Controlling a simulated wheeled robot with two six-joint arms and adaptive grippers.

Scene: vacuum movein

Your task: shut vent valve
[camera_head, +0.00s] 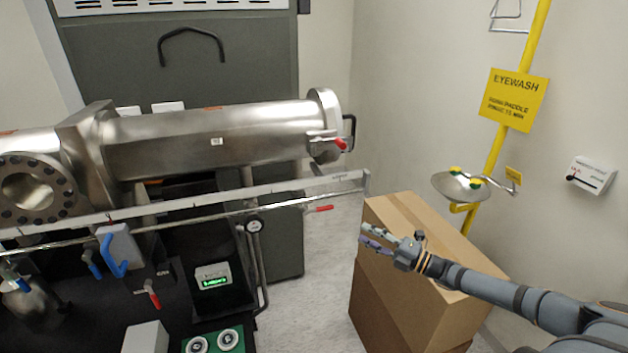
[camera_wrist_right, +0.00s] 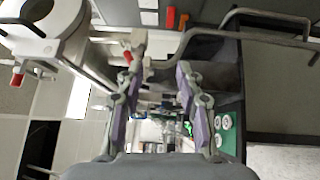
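A steel vacuum chamber (camera_head: 215,140) lies across the bench. A red-handled valve (camera_head: 340,143) sits at its right end flange. Another red handle (camera_head: 318,208) sticks out to the right below the chamber, and a third red handle (camera_head: 152,293) hangs at the front. I cannot tell which is the vent valve. My right gripper (camera_head: 364,235) is open and empty, in front of the boxes and to the right of the red handles, touching none. In the right wrist view its fingers (camera_wrist_right: 158,80) are spread, with a red handle (camera_wrist_right: 127,55) beyond the upper left finger. My left gripper is out of view.
Stacked cardboard boxes (camera_head: 440,250) stand beneath my right arm. A metal rail (camera_head: 200,203) runs along the bench front. A yellow eyewash pole (camera_head: 490,165) with a bowl (camera_head: 460,186) stands at the right wall. The floor (camera_head: 320,270) between bench and boxes is clear.

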